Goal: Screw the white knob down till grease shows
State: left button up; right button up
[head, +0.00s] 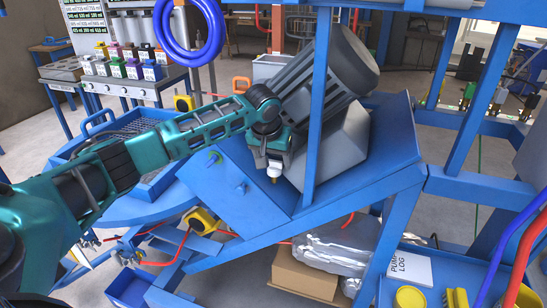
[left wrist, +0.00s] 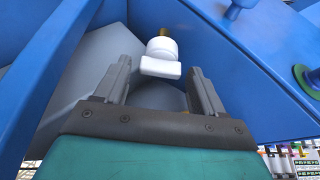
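The white knob (head: 274,170) shows in the head view just below my left gripper (head: 274,160), on the blue sloped frame. In the left wrist view the white knob (left wrist: 161,58) has a round body, a flat white bar on its near side and a brass-coloured stem behind it. My left gripper (left wrist: 162,88) has its two fingers apart, one on each side of the knob's bar, with visible gaps. The fingers do not appear to touch it. No grease can be made out. My right gripper is in neither view.
A grey motor (head: 315,80) sits close behind my left gripper. A blue post (head: 318,110) rises just right of it. A blue T-shaped handle (head: 240,187) and a green-ringed fitting (head: 214,156) are on the frame to the left. A cardboard box (head: 300,278) lies below.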

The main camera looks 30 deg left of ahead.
pick_arm(q)
jog(key=c, duration=0.9)
jog(key=shift+m, duration=0.3)
jog(key=m+h, duration=0.2)
jog(key=m, duration=0.2)
jog(key=shift+a, duration=0.15)
jog(key=shift+a+m+g+h, duration=0.15)
jog(key=shift+m+h, duration=0.25)
jog(key=shift+m, duration=0.75)
jog(key=shift+d+m+g+h, duration=0.15)
jog(key=shift+m+h, duration=0.25)
jog(key=shift+m, duration=0.75)
jog(key=shift+a, duration=0.1)
jog(key=o, duration=1)
jog(key=shift+o, duration=0.2)
